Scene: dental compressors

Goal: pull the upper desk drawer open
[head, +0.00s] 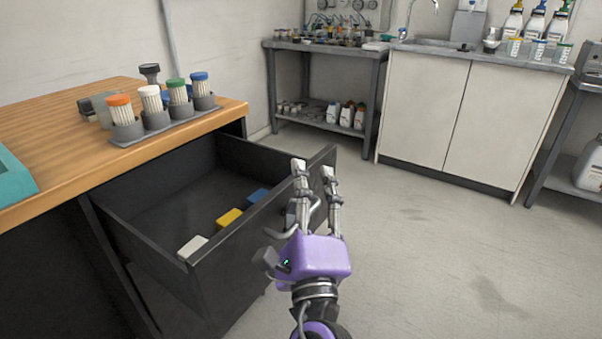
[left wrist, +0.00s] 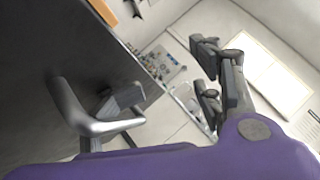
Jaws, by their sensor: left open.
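The upper desk drawer (head: 222,236) stands pulled well out of the wooden-topped desk (head: 60,125), and its inside shows. A white, a yellow and a blue block lie in it near the front panel. My left gripper (head: 314,170), with a purple body, is open at the outer side of the drawer front, its fingers pointing away from the camera. The grey curved drawer handle (head: 281,233) is partly hidden behind the gripper. In the left wrist view the handle (left wrist: 82,118) shows at the left, close to the gripper. My right gripper is not in view.
A grey holder (head: 165,130) with several colour-capped containers stands on the desktop, and a teal tray (head: 12,175) is at its left edge. Open floor (head: 420,260) lies right of the drawer. A white cabinet (head: 430,115) and a metal shelf table (head: 325,85) stand at the back.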

